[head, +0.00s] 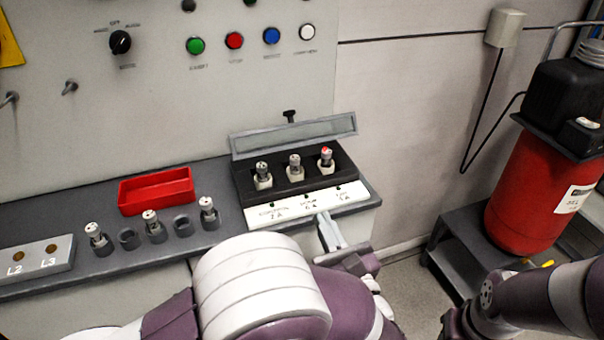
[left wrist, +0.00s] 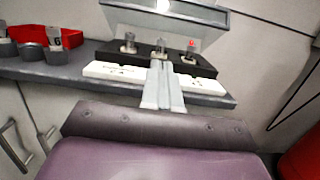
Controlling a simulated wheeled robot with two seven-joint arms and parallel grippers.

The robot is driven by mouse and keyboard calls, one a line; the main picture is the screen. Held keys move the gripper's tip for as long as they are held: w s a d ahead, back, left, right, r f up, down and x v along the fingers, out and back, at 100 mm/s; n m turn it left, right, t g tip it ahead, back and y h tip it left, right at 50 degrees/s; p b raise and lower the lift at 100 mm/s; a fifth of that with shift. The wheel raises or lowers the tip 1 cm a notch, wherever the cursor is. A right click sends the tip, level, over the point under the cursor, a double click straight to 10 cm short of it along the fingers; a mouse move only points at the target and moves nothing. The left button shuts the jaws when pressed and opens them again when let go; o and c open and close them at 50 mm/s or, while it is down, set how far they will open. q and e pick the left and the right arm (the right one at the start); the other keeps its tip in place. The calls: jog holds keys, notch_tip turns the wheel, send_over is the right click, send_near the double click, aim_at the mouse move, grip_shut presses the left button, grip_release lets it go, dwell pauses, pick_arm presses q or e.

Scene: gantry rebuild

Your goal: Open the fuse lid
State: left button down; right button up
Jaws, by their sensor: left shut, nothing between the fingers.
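The fuse lid (head: 294,137) is a grey-framed clear flap, raised and tilted back behind the black fuse block (head: 333,169). It also shows at the top of the left wrist view (left wrist: 172,14). Three fuses stand in the open block, the right one with a red top (head: 326,156). A white label strip (head: 305,204) runs along the block's front. My left gripper (head: 325,218) is shut and empty, just in front of the strip's right part. In the left wrist view its fingers (left wrist: 160,70) overlap the strip; contact cannot be told. My right gripper is not in view.
A red tray (head: 157,191) and several fuse holders sit on the grey ledge (head: 100,265) left of the block. Buttons and a knob (head: 120,42) are on the panel above. A red canister (head: 535,200) stands at the right.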

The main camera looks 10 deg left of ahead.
aim_at(288, 130)
pick_arm(q)
jog(key=p+x, duration=0.1)
jog(key=x, duration=0.9)
jog(key=shift+w+a+r+p, duration=0.1)
jog(key=shift+r+p, duration=0.1)
jog(key=shift+p, duration=0.2)
jog(key=shift+w+a+r+p, duration=0.15)
jog(key=shift+w+r+p, duration=0.1)
jog(key=shift+r, duration=0.25)
jog(key=shift+w+a+r+p, duration=0.2)
jog(key=shift+w+r, duration=0.1)
jog(key=shift+r, duration=0.25)
jog(key=shift+w+a+r, duration=0.15)
jog(key=shift+w+r, duration=0.1)
jog(key=shift+r, duration=0.15)
jog(key=shift+w, duration=0.1)
